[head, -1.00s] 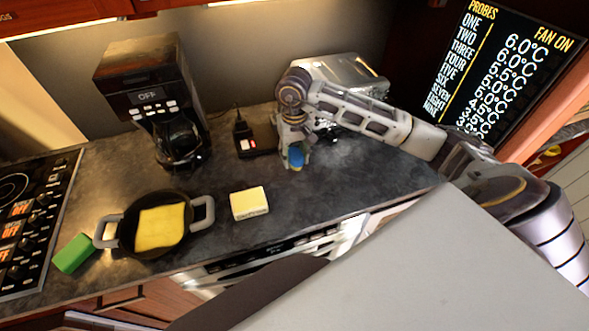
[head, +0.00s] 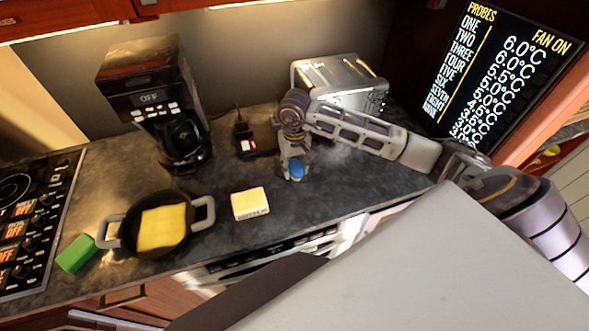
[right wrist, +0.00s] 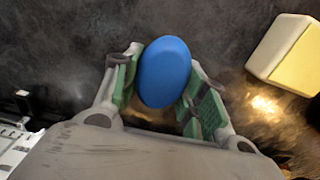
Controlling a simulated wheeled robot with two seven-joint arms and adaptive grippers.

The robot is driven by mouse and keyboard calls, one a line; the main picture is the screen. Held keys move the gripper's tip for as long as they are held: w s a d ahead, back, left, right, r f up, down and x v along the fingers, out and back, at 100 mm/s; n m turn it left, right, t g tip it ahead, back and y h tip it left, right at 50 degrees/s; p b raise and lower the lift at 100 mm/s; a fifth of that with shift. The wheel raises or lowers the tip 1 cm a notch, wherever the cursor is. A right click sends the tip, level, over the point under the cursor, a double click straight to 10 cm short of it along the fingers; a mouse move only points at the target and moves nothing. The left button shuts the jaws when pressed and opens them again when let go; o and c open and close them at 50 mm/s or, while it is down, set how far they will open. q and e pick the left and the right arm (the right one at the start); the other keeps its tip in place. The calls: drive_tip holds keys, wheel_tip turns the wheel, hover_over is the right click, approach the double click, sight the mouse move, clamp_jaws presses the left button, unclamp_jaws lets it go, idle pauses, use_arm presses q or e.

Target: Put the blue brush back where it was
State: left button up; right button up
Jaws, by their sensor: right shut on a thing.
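The blue brush (head: 296,169) is in my right gripper (head: 293,172), over the counter in front of the toaster. In the right wrist view the brush shows as a blue oval (right wrist: 165,71) between the two green-padded fingers of my right gripper (right wrist: 160,90). The fingers are shut on it. Its lower part is hidden, and I cannot tell whether it touches the counter. My left gripper is not in view.
A yellow-and-white block (head: 250,204) lies left of the gripper. A pan (head: 119,243) with a yellow slab (head: 162,228), a green block (head: 77,254), a coffee maker (head: 150,95), a black device (head: 246,137) and a toaster (head: 340,80) share the dark counter (head: 235,174).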

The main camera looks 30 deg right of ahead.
sight(294, 164)
drive_tip(key=shift+f, duration=0.9)
drive_tip(key=shift+f, duration=0.2)
drive_tip(key=o, duration=1.1)
drive_tip(key=shift+r, duration=0.15)
drive_tip(key=shift+r, duration=0.2)
wheel_tip(294, 164, up, 7)
drive_tip(key=shift+f+b, duration=0.15)
drive_tip(key=shift+b, duration=0.55)
drive_tip(key=shift+r+b, duration=0.45)
drive_tip(key=shift+r, duration=2)
